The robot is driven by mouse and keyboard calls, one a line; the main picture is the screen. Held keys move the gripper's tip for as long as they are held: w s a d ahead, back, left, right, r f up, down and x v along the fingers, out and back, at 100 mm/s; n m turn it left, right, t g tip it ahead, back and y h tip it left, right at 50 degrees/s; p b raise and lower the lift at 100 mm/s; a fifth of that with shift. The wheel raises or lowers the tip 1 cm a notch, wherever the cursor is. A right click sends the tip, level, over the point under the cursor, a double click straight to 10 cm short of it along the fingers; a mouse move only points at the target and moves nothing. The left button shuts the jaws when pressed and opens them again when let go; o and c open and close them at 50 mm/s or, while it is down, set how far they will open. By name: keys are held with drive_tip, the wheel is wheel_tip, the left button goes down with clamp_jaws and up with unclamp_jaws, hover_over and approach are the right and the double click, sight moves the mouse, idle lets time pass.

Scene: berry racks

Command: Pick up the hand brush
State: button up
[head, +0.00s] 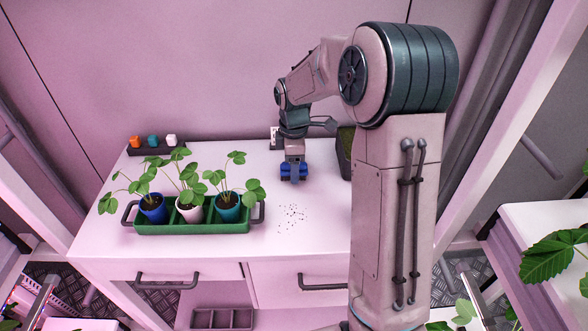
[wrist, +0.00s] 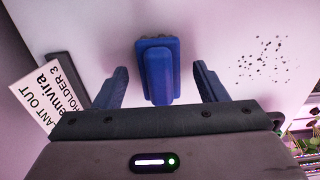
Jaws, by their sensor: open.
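My gripper (head: 294,176) is open and empty, pointing down at the back middle of the table. In the head view the brush is largely hidden by my gripper, and I cannot tell blue finger from blue brush there.
Dark crumbs (head: 291,217) lie on the table in front of my gripper. A green tray (head: 180,228) with potted seedlings stands to the left. A dark planter (head: 344,150) is close on the right, partly behind my arm. A printed card (wrist: 42,92) stands left of the fingers.

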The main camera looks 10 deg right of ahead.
drive_tip(key=c, duration=1.1)
drive_tip(key=shift+c, duration=0.4)
drive_tip(key=shift+r, duration=0.1)
